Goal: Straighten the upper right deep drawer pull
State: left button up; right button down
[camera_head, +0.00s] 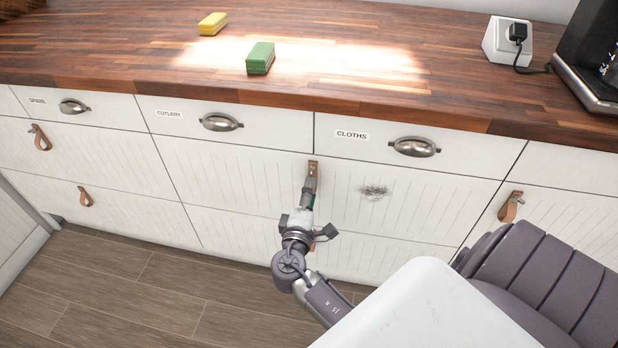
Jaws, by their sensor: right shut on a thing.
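A brown leather pull (314,167) is fixed at the top middle of the wide deep drawer (240,182) below the CUTLERY and CLOTHS drawers. My right gripper (310,189) reaches up to it from below and is shut on the pull's lower part. The gripper hides that lower part, so I cannot tell exactly how straight the strap hangs. The drawer front looks flush with its neighbours. My left gripper is not in view.
Another leather pull (511,206) hangs at the right. Metal cup handles (415,147) stick out from the shallow drawers above. The wooden worktop (370,85) overhangs them and bears a green sponge (260,58) and a yellow sponge (213,23). The floor (150,290) at the left is clear.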

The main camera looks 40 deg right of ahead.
jog(key=shift+f, duration=0.25)
jog(key=c, duration=0.7)
grip_release()
jog(key=shift+w, duration=0.1)
jog(key=shift+r, duration=0.1)
